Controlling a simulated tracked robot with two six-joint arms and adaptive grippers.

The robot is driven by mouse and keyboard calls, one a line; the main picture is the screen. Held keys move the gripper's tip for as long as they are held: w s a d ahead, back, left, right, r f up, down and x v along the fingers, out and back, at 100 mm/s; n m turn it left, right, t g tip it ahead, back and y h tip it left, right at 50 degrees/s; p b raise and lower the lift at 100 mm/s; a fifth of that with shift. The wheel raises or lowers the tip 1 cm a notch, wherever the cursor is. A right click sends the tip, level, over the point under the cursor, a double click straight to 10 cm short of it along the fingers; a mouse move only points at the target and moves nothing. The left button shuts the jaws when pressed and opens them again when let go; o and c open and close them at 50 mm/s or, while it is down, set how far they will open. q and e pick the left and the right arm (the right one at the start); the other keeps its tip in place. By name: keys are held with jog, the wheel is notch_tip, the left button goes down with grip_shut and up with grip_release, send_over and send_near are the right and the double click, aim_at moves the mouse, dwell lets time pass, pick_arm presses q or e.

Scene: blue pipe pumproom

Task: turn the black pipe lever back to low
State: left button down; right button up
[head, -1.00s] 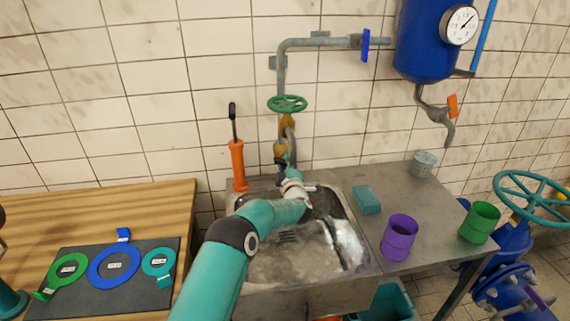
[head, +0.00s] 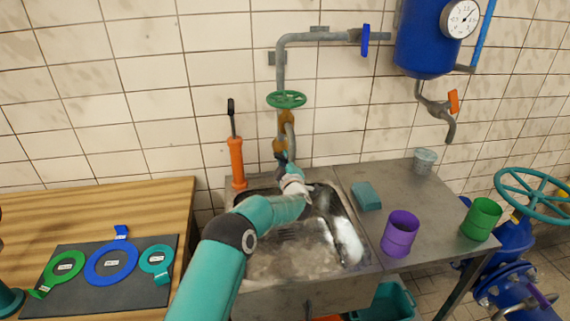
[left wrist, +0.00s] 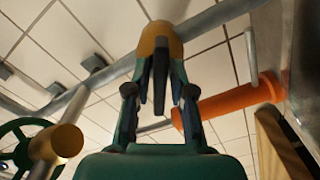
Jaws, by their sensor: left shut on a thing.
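The black pipe lever (left wrist: 160,92) shows in the left wrist view, hanging from a yellow-brass valve body (left wrist: 160,38) on a grey pipe. My left gripper (left wrist: 161,72) has a finger on each side of the lever and is shut on it. In the head view my left gripper (head: 281,161) is at the lower brass valve (head: 280,146) above the back of the sink. There the lever cannot be told apart from the dark fingers. My right gripper is in neither view.
A green handwheel (head: 287,99) sits on the pipe just above. An orange-handled tool (head: 237,163) stands left of the gripper. The sink (head: 265,268) is below my arm. A blue sponge (head: 366,196), a purple cup (head: 400,235) and a green cup (head: 481,219) stand to the right.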

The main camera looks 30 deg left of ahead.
pick_arm(q)
jog(key=shift+f+m+b, duration=0.35)
jog(key=shift+m+b, duration=0.15)
jog(key=shift+m, duration=0.4)
jog(key=m, duration=0.2)
jog(key=shift+m+b, duration=0.3)
jog(key=shift+b, duration=0.05)
jog(key=m, duration=0.2)
jog(key=shift+r+m, duration=0.1)
jog(key=shift+m, duration=2.2)
jog(key=c, duration=1.2)
grip_release()
jog(key=shift+s+d+r, duration=0.1)
jog(key=shift+r, duration=0.05)
jog(key=v, duration=1.1)
jog(key=shift+s+d, duration=0.2)
jog(key=shift+s, duration=0.1)
